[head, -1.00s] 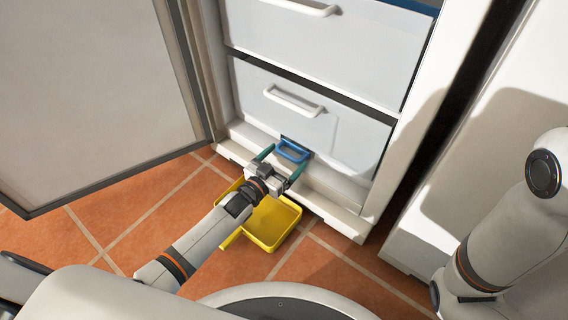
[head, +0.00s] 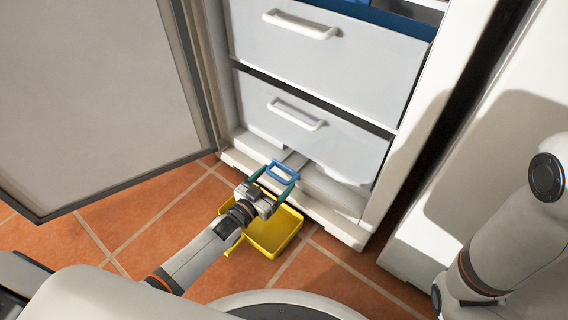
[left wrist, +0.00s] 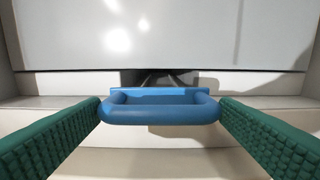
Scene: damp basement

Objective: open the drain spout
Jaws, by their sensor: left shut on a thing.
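The drain spout (head: 283,171) has a blue loop-shaped handle at the bottom of the open freezer. It stands out from the base, and a narrow grey channel shows behind it under the lowest drawer. In the left wrist view, the spout's blue loop (left wrist: 160,114) lies level between two green ribbed fingers, which touch its two ends. My left gripper (head: 279,176) is shut on this blue loop, above the yellow tray. My right arm is at the right of the head view, and its gripper is out of view.
A yellow tray (head: 274,236) lies on the orange tiled floor below the spout, partly hidden by my left gripper. The open freezer door (head: 90,100) stands at the left. White drawers with handles, the lowest one (head: 335,140) just above the spout, fill the freezer.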

